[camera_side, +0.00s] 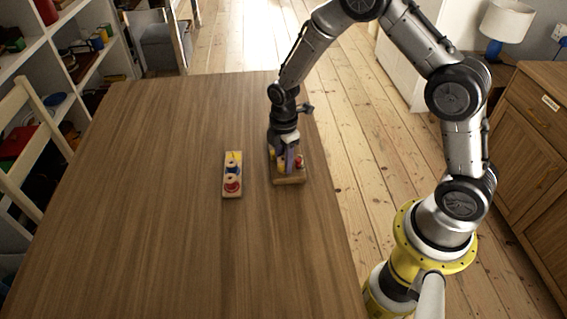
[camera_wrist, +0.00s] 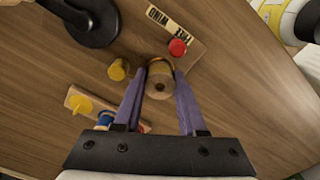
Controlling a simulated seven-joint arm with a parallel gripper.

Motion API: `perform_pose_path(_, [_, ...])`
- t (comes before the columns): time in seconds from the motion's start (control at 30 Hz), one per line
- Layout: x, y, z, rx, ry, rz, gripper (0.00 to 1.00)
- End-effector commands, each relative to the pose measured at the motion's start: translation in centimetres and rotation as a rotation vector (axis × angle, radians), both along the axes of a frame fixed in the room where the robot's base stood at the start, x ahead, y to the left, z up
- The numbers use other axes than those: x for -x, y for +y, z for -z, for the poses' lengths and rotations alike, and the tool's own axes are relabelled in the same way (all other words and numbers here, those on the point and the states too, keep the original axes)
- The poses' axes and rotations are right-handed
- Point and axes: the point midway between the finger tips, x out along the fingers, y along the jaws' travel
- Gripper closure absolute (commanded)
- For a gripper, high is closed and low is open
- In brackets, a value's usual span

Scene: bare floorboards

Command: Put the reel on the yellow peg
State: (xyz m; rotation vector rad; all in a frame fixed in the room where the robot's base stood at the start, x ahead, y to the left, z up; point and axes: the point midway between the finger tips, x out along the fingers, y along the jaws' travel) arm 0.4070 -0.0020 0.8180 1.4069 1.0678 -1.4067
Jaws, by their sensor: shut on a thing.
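My gripper (camera_side: 287,168) points down over a small wooden board at the right of the table. In the wrist view its two purple fingers (camera_wrist: 158,92) are shut on a wooden reel (camera_wrist: 160,84) with an orange-yellow band. I cannot tell whether the reel touches the board below it. The yellow peg (camera_side: 233,157) stands at the far end of a narrow wooden rack (camera_side: 231,194), left of my gripper. It shows bare at lower left in the wrist view (camera_wrist: 80,105). A blue reel (camera_side: 232,169) and a red reel (camera_side: 232,184) sit on the same rack.
The board under my gripper (camera_side: 290,181) has a "WIND" label (camera_wrist: 171,24) and a red knob (camera_wrist: 178,47). A yellow round piece (camera_wrist: 118,69) is beside the held reel. The table left of the rack is clear; its right edge is close to my gripper.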

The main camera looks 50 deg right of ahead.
Motion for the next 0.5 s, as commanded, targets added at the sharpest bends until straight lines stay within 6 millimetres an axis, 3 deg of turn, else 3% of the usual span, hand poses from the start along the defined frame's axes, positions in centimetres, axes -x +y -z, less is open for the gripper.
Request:
perform_pose_path(0.27, [0.0,0.0,-0.7,0.0,-0.001,0.0,1.0])
perform_pose_path(0.5, [0.3,0.0,-3.7,0.0,-0.003,0.0,1.0])
